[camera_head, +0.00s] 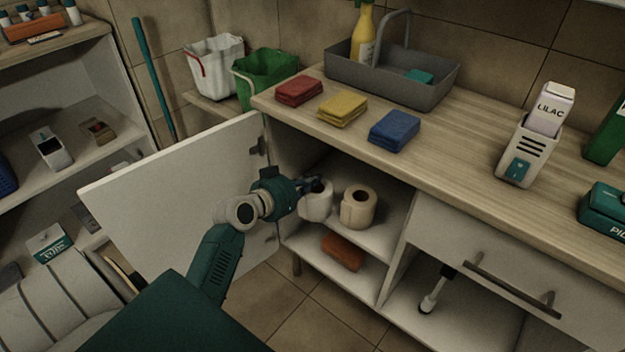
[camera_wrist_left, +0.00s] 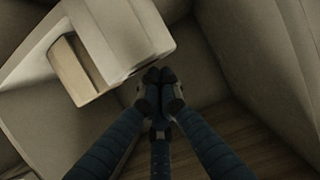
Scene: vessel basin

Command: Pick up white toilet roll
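The white toilet roll (camera_head: 318,207) stands on the upper shelf inside the open cabinet, partly hidden by my left gripper (camera_head: 313,186). A cream roll (camera_head: 358,208) with a dark core hole stands just right of it. In the left wrist view the white roll (camera_wrist_left: 128,32) is a pale block at the upper centre, with the cream roll (camera_wrist_left: 80,72) partly hidden beside it. My left gripper's fingers (camera_wrist_left: 160,76) converge with tips together at the white roll's lower edge. No part of the roll shows between them; contact is unclear. My right gripper is out of view.
The open cabinet door (camera_head: 180,185) stands left of my arm. The countertop (camera_head: 440,145) hangs over the shelf. A brick-red block (camera_head: 342,251) lies on the lower shelf.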

